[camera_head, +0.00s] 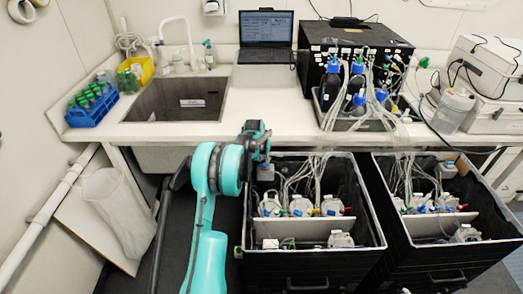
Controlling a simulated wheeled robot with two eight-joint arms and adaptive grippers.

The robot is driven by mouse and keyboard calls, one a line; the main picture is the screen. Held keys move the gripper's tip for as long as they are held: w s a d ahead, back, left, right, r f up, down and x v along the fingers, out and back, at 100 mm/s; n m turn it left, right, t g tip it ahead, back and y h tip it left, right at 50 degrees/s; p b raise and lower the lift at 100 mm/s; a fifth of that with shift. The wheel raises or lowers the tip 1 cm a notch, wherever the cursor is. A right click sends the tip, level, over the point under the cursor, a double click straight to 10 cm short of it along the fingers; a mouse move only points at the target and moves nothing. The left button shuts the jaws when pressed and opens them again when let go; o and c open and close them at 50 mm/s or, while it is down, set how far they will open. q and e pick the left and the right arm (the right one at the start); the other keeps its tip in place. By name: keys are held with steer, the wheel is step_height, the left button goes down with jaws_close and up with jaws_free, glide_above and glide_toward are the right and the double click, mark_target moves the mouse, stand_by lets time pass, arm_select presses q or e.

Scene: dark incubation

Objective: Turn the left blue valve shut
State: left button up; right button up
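My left arm, teal and dark grey, reaches up from the bottom centre. Its dark gripper (262,168) is at the left rim of the left black crate (376,236). The fingers are small and dark here, so I cannot tell whether they are open or shut. A small blue valve (331,212) sits among the bottle tops inside that crate, right of the gripper and apart from it. Green and red fittings are near it. The valve's exact handle angle is too small to read. My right gripper is not in view.
A second black crate (458,276) with similar bottles and tubes stands to the right. Clear tubes run from both crates up to blue-capped bottles (358,66) on the white counter (262,122). A sink, laptop and blue tube rack (91,110) are on the counter.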

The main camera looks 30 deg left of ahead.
arm_select(q)
steer(key=b+v, duration=0.2)
steer(key=v, duration=0.5)
steer(key=shift+d, duration=0.25)
steer(key=shift+s, duration=0.15)
